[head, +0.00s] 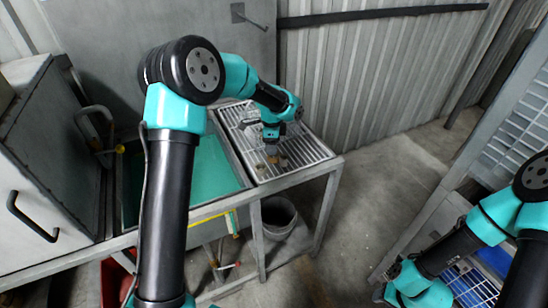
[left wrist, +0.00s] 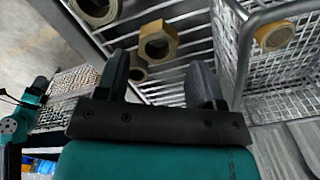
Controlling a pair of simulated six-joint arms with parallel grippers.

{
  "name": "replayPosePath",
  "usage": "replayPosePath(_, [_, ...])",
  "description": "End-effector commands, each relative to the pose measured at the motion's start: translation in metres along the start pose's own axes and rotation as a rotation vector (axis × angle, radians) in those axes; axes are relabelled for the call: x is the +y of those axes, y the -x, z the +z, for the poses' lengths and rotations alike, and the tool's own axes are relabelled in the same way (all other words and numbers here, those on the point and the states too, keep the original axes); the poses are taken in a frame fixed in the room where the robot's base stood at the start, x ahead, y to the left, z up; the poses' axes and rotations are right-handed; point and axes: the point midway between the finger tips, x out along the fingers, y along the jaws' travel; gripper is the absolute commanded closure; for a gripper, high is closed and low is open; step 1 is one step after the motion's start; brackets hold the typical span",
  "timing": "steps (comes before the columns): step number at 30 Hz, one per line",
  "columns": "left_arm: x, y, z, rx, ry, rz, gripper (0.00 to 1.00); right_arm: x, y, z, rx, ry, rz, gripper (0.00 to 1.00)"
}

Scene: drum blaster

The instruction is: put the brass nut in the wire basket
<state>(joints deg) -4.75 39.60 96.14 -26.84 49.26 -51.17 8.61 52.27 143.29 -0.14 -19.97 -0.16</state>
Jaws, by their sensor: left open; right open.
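The brass nut (left wrist: 158,42) is six-sided with a round hole and lies on the slatted metal rack, just beyond my open left fingers. The left gripper (left wrist: 160,80) is empty, its two dark fingers spread on either side of the gap below the nut. In the head view the left gripper (head: 271,136) hangs low over the rack, with small brass pieces (head: 277,160) beside it. The wire basket (left wrist: 240,70) stands to the right in the left wrist view. A round brass-edged piece (left wrist: 275,35) shows at its mesh; I cannot tell whether it is inside. My right gripper is out of view.
A teal-filled basin (head: 210,170) adjoins the rack on the left. A corrugated wall (head: 370,75) rises behind. A bucket (head: 279,216) stands below.

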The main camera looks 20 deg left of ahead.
Motion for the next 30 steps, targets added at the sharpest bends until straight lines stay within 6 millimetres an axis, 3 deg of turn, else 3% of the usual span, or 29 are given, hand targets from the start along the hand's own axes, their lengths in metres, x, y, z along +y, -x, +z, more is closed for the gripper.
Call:
replayPosePath(8, [0.000, -0.004, 0.000, 0.000, 0.000, 0.001, 0.38, 0.000, 0.000, 0.000, 0.000, 0.000, 0.000, 0.57])
replayPosePath(19, [0.002, -0.048, 0.001, 0.000, 0.001, 0.002, 0.38, 0.000, 0.000, 0.000, 0.000, 0.000, 0.000, 0.57])
replayPosePath(30, [0.002, -0.051, 0.000, 0.001, 0.000, 0.000, 0.38, 0.000, 0.000, 0.000, 0.000, 0.000, 0.000, 0.57])
